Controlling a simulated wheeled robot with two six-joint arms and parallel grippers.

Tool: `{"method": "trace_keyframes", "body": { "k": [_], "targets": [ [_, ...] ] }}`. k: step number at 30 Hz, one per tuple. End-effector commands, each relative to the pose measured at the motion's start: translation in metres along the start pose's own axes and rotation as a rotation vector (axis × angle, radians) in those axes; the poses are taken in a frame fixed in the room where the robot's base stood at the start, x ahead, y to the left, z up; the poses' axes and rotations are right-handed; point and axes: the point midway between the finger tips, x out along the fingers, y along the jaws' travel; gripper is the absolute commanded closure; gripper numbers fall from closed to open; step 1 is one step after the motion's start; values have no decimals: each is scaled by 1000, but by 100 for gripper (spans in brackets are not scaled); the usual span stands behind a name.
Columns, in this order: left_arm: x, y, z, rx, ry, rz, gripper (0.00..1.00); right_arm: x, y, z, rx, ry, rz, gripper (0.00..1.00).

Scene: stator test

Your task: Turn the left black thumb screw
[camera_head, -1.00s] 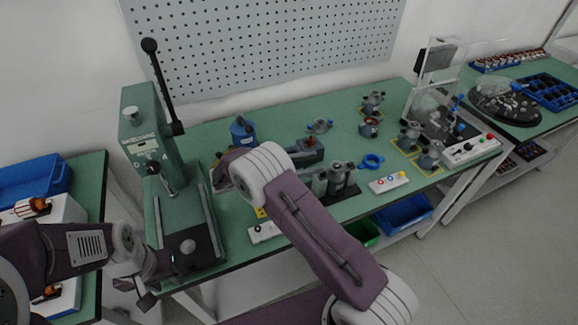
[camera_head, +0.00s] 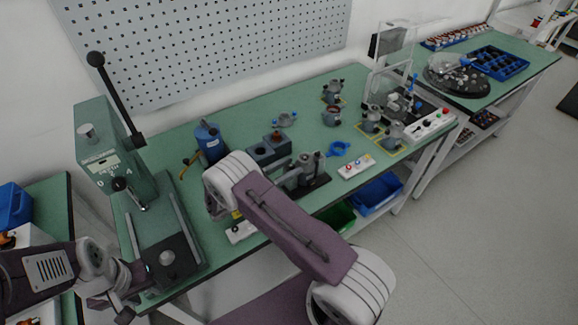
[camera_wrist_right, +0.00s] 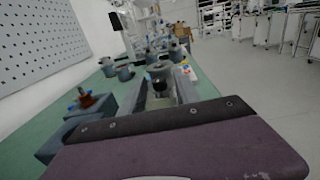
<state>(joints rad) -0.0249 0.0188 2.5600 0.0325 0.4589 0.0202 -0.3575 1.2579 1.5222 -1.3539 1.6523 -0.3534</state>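A fixture on a dark base (camera_head: 318,184) stands near the front edge of the green bench, just right of my right arm's white wrist joint. In the right wrist view a small black knob (camera_wrist_right: 159,88), which looks like a thumb screw, sits among grey parts ahead of the wrist. I cannot tell whether it is the left one.
A green lever press (camera_head: 108,150) stands at left. A blue bottle-like part (camera_head: 210,142) and a grey block with a red-brown top (camera_head: 270,150) are behind my right arm. A button box (camera_head: 356,166) and a blue ring (camera_head: 338,148) lie right of the fixture.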

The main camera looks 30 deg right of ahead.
Motion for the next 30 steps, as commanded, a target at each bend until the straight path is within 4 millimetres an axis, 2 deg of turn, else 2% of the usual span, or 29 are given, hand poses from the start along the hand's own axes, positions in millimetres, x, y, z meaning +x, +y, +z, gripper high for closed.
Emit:
{"method": "trace_keyframes", "body": {
  "k": [6,7,10,11,20,30],
  "targets": [
    [0,0,0,0,0,0,64,1,0,0,0,0,0,62],
    [0,0,0,0,0,0,64,1,0,0,0,0,0,67],
    [0,0,0,0,0,0,64,1,0,0,0,0,0,95],
    [0,0,0,0,0,0,64,1,0,0,0,0,-1,100],
    [-5,0,0,0,0,0,64,1,-1,2,-1,0,25,100],
    [-31,1,-3,0,0,0,64,1,-5,4,-5,1,226,100]
  ]
}}
